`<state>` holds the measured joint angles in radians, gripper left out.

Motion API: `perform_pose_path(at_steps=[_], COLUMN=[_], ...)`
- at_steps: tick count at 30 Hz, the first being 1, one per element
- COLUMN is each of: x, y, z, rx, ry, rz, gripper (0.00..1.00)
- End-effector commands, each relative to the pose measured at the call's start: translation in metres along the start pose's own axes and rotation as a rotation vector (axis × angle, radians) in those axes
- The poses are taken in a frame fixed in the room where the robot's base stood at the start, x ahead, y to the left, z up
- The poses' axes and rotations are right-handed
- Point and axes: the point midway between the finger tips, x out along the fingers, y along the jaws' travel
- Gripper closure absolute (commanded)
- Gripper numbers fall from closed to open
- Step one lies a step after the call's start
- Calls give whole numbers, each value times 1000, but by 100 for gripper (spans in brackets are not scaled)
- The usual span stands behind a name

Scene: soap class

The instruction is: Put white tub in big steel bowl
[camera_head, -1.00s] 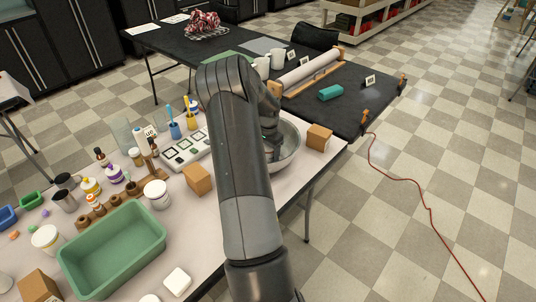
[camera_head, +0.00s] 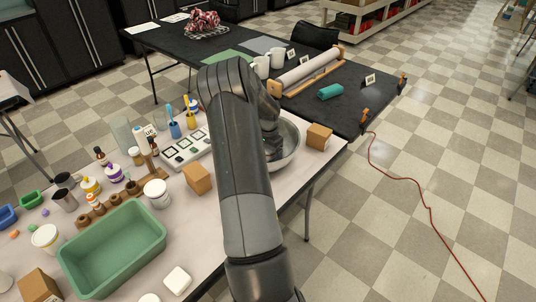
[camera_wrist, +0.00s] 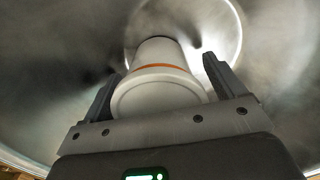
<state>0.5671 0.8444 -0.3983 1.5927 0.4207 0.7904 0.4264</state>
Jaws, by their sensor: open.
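The white tub (camera_wrist: 158,95) with an orange band is inside the big steel bowl (camera_wrist: 55,75) in the wrist view, over its round bottom. My gripper (camera_wrist: 157,72) is open, with one finger on each side of the tub. Whether a finger still touches the tub or the tub rests fully on the bottom is hard to tell. In the head view the steel bowl (camera_head: 290,150) sits near the table's right end, partly behind my arm. The arm hides the tub and the fingers there.
A cardboard box (camera_head: 319,136) stands right of the bowl, and another box (camera_head: 197,178) stands left of my arm. A similar white tub (camera_head: 157,193), a green bin (camera_head: 112,248) and several bottles crowd the table's left. A black table (camera_head: 350,98) stands behind.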

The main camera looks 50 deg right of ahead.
Motion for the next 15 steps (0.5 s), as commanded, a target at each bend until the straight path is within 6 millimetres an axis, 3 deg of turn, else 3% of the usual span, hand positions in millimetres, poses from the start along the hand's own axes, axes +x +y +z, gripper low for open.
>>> perform_pose_path(at_steps=[5,15], x=[-18,-90], y=[-1,-1], z=[0,0], rx=[-1,0], ry=[3,2], rz=[-2,-3], gripper=[11,11])
